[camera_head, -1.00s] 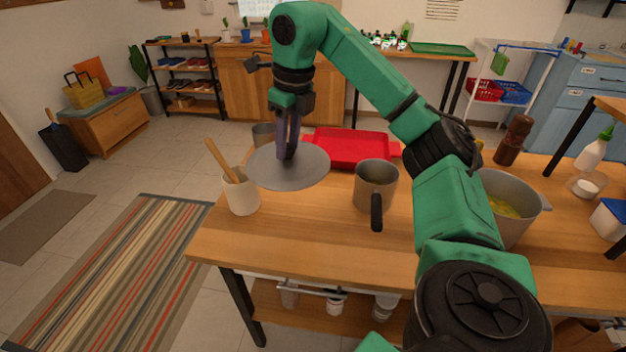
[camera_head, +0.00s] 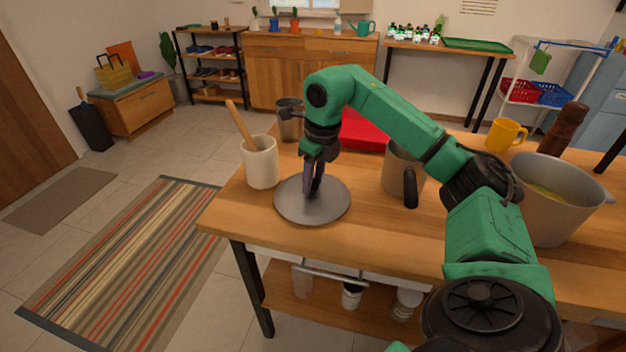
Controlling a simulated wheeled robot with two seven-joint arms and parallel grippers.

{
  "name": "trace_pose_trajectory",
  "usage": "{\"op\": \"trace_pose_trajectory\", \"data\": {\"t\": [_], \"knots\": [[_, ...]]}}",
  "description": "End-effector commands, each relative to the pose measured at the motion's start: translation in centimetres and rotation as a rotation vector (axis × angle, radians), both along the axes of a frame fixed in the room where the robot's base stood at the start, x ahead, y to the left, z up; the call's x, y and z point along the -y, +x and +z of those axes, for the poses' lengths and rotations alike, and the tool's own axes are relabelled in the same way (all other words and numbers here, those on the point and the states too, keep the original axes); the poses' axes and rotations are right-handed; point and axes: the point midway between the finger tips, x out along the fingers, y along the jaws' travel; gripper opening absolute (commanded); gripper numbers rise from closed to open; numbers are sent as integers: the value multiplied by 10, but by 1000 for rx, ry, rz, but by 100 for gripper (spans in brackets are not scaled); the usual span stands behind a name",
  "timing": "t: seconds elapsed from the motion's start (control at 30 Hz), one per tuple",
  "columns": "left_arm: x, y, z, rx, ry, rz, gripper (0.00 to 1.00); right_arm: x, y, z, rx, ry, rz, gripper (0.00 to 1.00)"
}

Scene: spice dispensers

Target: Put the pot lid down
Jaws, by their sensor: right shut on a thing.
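The pot lid (camera_head: 290,205) is a flat grey disc at the left end of the wooden table (camera_head: 370,236). It lies level at the tabletop; I cannot tell for sure whether its whole rim touches the wood. My right gripper (camera_head: 313,190) points down over the lid's middle and is shut on it, hiding its handle. The grey pot (camera_head: 560,205) stands open on the right of the table with yellowish food inside. My left gripper is not in view.
A white crock (camera_head: 262,165) with a wooden utensil stands just left of the lid. A grey mug (camera_head: 398,172) is to the right, partly behind my arm. A metal container (camera_head: 290,122) and a red tray (camera_head: 362,132) are behind. Bare wood lies in front of the lid.

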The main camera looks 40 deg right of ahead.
Motion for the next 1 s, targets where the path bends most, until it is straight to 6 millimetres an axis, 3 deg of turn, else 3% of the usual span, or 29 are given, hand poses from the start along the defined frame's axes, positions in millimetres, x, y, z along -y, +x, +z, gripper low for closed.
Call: {"op": "trace_pose_trajectory", "data": {"t": [0.07,0.1,0.17,0.2,0.57,0.67,0.93,1.0], "knots": [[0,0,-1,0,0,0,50,0,0,-3,0,0,0,0],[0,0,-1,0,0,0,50,0,0,-4,0,0,0,41],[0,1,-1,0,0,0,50,0,0,-3,0,0,0,64],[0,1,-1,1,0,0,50,0,0,-3,0,0,0,68],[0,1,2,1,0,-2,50,0,0,5,2,0,0,68],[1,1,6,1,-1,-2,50,1,-2,25,5,1,0,68],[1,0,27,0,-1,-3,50,3,-13,100,5,1,0,68],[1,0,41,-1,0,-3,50,4,-15,115,1,-1,0,68]]}}
